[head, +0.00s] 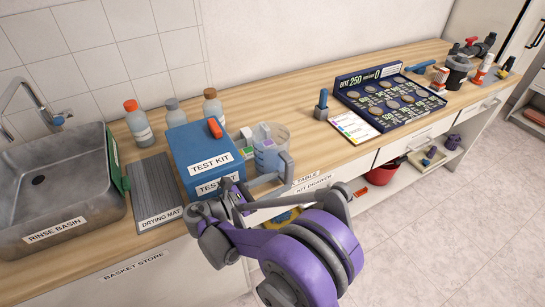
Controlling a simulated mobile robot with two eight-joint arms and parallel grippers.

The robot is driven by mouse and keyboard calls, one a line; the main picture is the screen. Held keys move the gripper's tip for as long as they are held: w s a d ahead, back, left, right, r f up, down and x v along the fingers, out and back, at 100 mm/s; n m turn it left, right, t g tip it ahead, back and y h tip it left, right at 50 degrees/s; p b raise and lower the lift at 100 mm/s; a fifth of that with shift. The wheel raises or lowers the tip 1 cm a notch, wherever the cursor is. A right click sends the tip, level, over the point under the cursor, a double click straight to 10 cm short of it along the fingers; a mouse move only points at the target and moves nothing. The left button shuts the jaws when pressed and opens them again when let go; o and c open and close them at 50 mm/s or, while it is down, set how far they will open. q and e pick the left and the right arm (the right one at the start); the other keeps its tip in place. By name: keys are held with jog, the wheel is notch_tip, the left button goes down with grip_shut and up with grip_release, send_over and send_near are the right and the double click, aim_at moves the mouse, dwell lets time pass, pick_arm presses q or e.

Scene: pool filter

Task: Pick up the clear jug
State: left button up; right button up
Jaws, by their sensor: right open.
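The clear jug (276,137) stands on the wooden counter just right of the blue test kit box, near the front edge. My right gripper (243,192) is open, just in front of the test kit and below the jug in the picture. My left gripper is not in view.
The blue test kit (203,155) stands close left of the jug. Several capped bottles (138,123) stand behind the drying mat (155,190) and test kit. A rinse basin (50,205) is at left.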

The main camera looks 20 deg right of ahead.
jog(key=w+d, duration=0.1)
jog(key=d, duration=0.6)
jog(key=shift+w+d+f+p, duration=0.35)
jog(key=shift+d, duration=0.05)
grip_shut()
dwell(1.1)
